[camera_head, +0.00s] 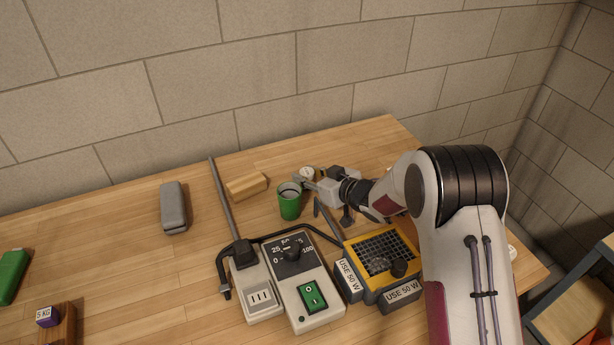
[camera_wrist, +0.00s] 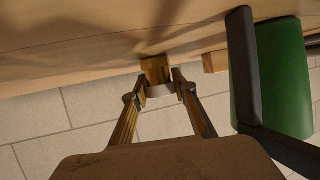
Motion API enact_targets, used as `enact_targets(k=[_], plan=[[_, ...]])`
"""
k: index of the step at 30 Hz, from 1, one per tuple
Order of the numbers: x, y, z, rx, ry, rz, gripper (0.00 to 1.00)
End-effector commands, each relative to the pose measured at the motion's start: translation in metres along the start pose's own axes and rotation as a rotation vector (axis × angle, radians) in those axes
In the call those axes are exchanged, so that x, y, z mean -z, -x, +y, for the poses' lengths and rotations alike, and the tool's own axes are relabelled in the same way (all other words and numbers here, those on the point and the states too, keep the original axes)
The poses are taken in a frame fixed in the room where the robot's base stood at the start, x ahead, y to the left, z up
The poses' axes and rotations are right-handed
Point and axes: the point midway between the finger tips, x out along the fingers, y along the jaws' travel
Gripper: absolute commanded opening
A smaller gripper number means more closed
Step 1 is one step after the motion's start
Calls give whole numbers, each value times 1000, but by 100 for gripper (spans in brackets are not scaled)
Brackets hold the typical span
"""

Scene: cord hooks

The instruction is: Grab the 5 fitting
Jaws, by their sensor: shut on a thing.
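My gripper (camera_head: 309,180) reaches in from the right, low over the back of the workbench, beside the green cup. A small round pale-topped fitting (camera_head: 306,173) is at its fingertips; its marking is too small to read. In the wrist view my gripper (camera_wrist: 160,92) is shut on this fitting, which shows there as a brass-brown body (camera_wrist: 155,70) with a pale band between the two fingertips. The fingers hide part of it. I cannot tell whether it touches the bench.
The green cup (camera_head: 289,203) stands close by the fingers, with a wooden block (camera_head: 247,186) left of it. The back wall is behind.

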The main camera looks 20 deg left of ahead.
Motion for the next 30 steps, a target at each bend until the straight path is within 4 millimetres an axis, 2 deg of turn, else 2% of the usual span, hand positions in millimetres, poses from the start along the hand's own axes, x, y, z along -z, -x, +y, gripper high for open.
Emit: enact_targets(k=[8, 24, 30], plan=[[20, 8, 0, -1, 1, 3, 4], [82, 34, 0, 0, 1, 4, 4], [91, 37, 0, 0, 0, 3, 4]])
